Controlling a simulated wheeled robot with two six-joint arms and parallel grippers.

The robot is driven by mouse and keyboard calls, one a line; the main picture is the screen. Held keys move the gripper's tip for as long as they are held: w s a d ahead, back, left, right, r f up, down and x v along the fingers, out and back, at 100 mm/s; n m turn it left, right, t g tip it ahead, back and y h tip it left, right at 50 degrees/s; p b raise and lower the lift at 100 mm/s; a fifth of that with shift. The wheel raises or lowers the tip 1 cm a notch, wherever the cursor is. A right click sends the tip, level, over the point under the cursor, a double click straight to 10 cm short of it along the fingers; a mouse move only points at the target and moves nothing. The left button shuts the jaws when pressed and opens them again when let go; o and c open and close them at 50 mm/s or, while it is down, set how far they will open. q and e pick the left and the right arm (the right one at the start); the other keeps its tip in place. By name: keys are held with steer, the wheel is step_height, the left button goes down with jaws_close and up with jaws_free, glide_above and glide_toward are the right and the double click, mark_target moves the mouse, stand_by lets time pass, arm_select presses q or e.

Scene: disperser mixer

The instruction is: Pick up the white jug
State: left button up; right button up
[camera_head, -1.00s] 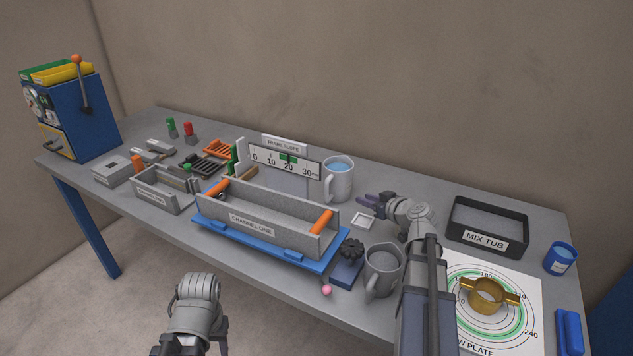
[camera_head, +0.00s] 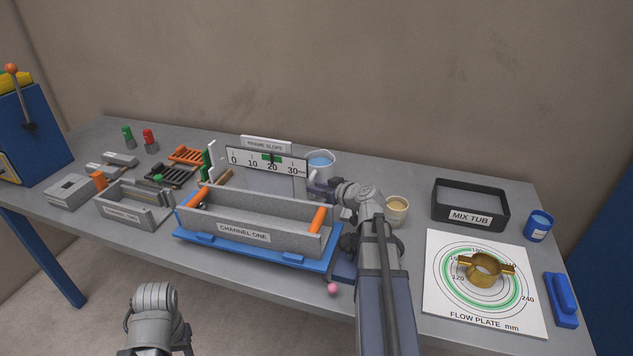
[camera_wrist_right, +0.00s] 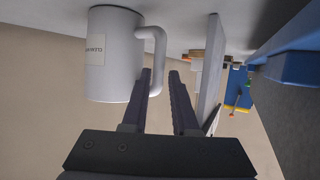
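The white jug (camera_head: 321,172) stands at the back of the table, right of the slope gauge, with blue liquid inside. It is partly hidden by the gauge and my right gripper (camera_head: 317,186). In the right wrist view the jug (camera_wrist_right: 112,55) appears upside down, with a label and its handle (camera_wrist_right: 159,55) toward the fingers. My right gripper (camera_wrist_right: 165,82) is open, with a clear gap between its fingers. One fingertip is close to the handle; I cannot tell whether they touch. My left arm shows at the bottom left of the head view, but its fingers do not.
The channel one trough (camera_head: 247,229) on its blue base and the gauge (camera_head: 266,161) stand left of my right arm. A pale cup (camera_head: 396,210) stands just right of it. The mix tub (camera_head: 470,204) and flow plate (camera_head: 450,303) are farther right.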

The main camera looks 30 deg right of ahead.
mark_target(318, 179)
steer(key=shift+b+x, duration=1.1)
steer(key=shift+x, duration=2.35)
steer(key=shift+d+r, duration=0.1)
steer(key=shift+d, duration=0.05)
jaws_close()
